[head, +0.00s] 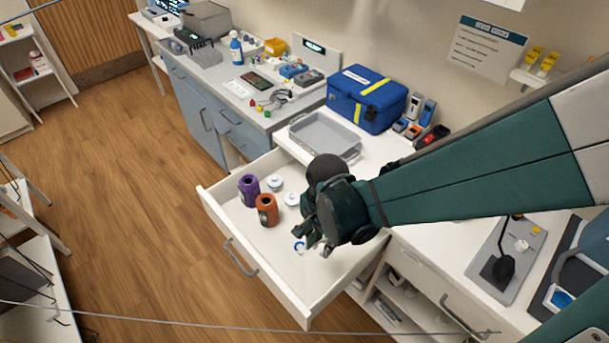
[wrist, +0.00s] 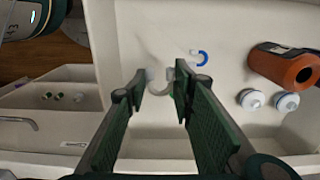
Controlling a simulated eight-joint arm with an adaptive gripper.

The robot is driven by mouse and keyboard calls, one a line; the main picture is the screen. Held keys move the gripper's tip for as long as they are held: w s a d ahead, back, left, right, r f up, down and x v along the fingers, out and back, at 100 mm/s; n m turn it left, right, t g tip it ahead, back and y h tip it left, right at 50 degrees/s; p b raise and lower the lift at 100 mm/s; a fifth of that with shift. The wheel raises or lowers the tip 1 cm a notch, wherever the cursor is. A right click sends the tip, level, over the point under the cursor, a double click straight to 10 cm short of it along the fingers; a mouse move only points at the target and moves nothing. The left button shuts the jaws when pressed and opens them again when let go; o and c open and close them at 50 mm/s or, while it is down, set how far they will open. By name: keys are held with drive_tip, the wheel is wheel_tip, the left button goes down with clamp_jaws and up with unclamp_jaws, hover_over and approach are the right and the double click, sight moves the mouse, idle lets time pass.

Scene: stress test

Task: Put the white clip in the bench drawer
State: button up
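My gripper (wrist: 161,75) is low over the open bench drawer (head: 236,217), seen from the side in the head view (head: 318,244). In the wrist view its two green fingers stand a little apart, with a small curved white clip (wrist: 160,94) between the tips. The clip appears to span the gap and touch both fingertips. In the head view I cannot make out the clip behind the fingers. The drawer's pale floor also fills much of the wrist view (wrist: 222,25). Any gap between clip and floor is hard to judge.
The drawer also holds a blue clip (wrist: 203,58) close to my right fingertip, an orange jar (head: 267,211), a purple jar (head: 249,188) and two white-lidded pots. A grey tray (head: 325,135) and blue case (head: 366,98) stand on the bench behind.

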drive_tip(key=shift+f, duration=1.1)
drive_tip(key=shift+f, duration=0.15)
drive_tip(key=b, duration=0.2)
hover_over(319, 267)
drive_tip(key=shift+f, duration=2.75)
drive_tip(key=shift+f, duration=0.1)
drive_tip(key=shift+f+b, duration=0.7)
drive_tip(key=shift+f, duration=1.3)
drive_tip(key=shift+f, duration=0.2)
drive_tip(key=o, duration=0.7)
drive_tip(key=shift+c, duration=0.2)
drive_tip(key=shift+r, duration=0.25)
